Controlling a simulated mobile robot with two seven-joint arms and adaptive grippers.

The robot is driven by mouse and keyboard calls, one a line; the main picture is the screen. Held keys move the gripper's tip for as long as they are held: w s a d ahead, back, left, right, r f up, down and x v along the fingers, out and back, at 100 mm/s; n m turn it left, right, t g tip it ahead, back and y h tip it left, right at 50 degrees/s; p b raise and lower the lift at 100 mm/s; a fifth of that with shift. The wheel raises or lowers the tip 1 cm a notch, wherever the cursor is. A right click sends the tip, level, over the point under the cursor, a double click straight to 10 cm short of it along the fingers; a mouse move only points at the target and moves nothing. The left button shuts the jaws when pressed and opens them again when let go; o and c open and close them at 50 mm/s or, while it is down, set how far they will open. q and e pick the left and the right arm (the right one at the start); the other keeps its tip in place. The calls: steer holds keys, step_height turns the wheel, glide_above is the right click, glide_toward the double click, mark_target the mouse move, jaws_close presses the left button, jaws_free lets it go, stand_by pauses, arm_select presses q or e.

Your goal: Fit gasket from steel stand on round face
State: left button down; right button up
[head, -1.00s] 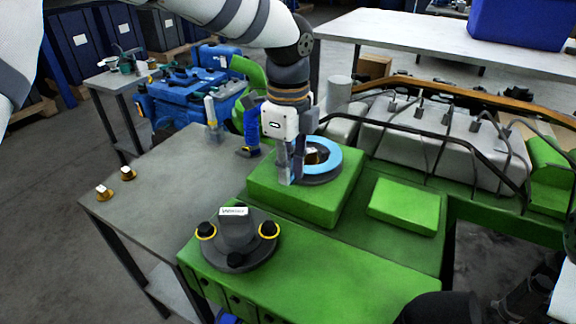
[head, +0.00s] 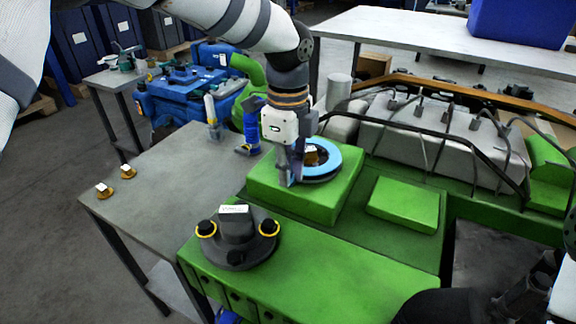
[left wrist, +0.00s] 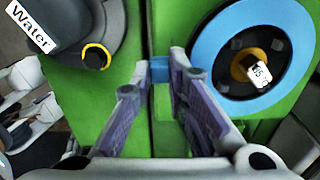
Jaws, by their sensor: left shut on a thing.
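The gasket is a flat light-blue ring (head: 334,162) with a small tab (left wrist: 159,70). My left gripper (head: 291,180) points down and is shut on that tab, at the near left side of the ring. The ring lies over or on the dark round face (left wrist: 238,62) on the raised green block (head: 275,196). It surrounds the dark middle and a brass piece with a white label (left wrist: 257,74). Whether it touches the face all round cannot be told. The grey steel stand (head: 160,190) is at the left. My right gripper (head: 522,292) shows only partly at the lower right.
A dark round cover (head: 238,240) labelled Water, with yellow-ringed knobs, sits on the near green surface. Two brass pieces (head: 104,190) and a blue item (head: 247,142) are on the stand. A grey engine with curved pipes (head: 420,130) fills the right.

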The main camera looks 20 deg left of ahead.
arm_select(q)
steer(key=shift+f, duration=0.6)
stand_by(0.6)
steer(key=c, duration=1.5)
jaws_free()
steer(key=shift+r, duration=0.1)
step_height(320, 180, up, 12)
steer(key=shift+f, duration=0.1)
